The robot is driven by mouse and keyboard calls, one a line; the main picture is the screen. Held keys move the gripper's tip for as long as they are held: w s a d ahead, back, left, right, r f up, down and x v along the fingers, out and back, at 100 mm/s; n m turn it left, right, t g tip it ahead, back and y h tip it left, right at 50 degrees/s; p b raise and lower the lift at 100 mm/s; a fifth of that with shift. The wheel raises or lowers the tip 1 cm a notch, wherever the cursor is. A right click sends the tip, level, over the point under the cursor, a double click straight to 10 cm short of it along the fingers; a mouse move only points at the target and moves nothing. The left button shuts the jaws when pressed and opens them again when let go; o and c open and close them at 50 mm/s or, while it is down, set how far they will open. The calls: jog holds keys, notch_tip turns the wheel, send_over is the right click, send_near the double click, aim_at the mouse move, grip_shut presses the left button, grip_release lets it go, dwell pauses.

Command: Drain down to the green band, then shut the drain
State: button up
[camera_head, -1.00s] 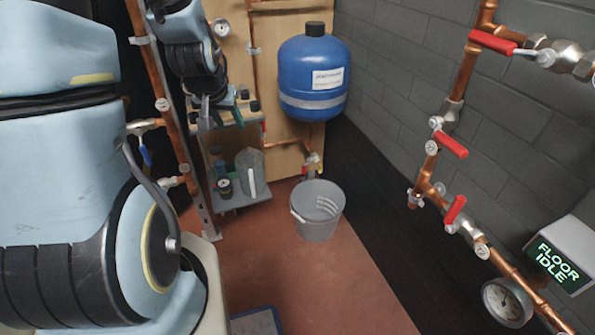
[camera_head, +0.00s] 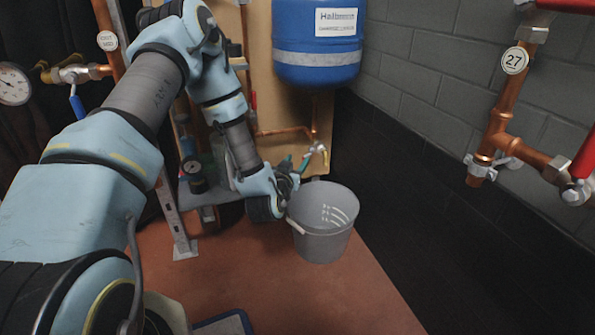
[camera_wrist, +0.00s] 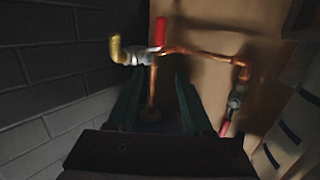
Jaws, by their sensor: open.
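A small drain tap (camera_head: 316,152) sits on the copper pipe below the blue vessel, just above the bucket's back rim. In the wrist view a valve body (camera_wrist: 138,58) has a yellow end (camera_wrist: 118,47) at left and an upright red handle (camera_wrist: 160,32). My gripper (camera_head: 300,170) is at the bucket's upper left rim, close to the tap. In the wrist view its dark green fingers (camera_wrist: 158,98) are apart, with the valve beyond their tips. The grey bucket (camera_head: 322,240) stands on the floor. A gauge (camera_head: 13,85) is at far left; no green band can be made out.
The blue vessel (camera_head: 316,45) hangs on the wooden board above the tap. Copper pipes with red-handled valves (camera_head: 578,190) run along the right wall. The red-brown floor (camera_head: 330,295) in front of the bucket is clear.

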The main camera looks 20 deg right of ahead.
aim_at(307, 154)
jog(key=shift+n+t, duration=0.3)
jog(key=shift+t, duration=0.4)
jog(key=shift+w+d+f+b, duration=0.65)
jog(key=shift+w+d+b, duration=0.3)
jog(key=shift+w+d, duration=0.4)
jog(key=shift+w+d+f+b, duration=0.6)
jog(key=shift+w+d+b, duration=0.5)
jog(key=shift+w, duration=0.35)
jog(key=shift+w+d+f+b, duration=0.65)
jog(key=shift+w+d+b, duration=0.2)
jog(key=shift+w+d, duration=0.55)
jog(key=shift+c, duration=0.3)
grip_shut()
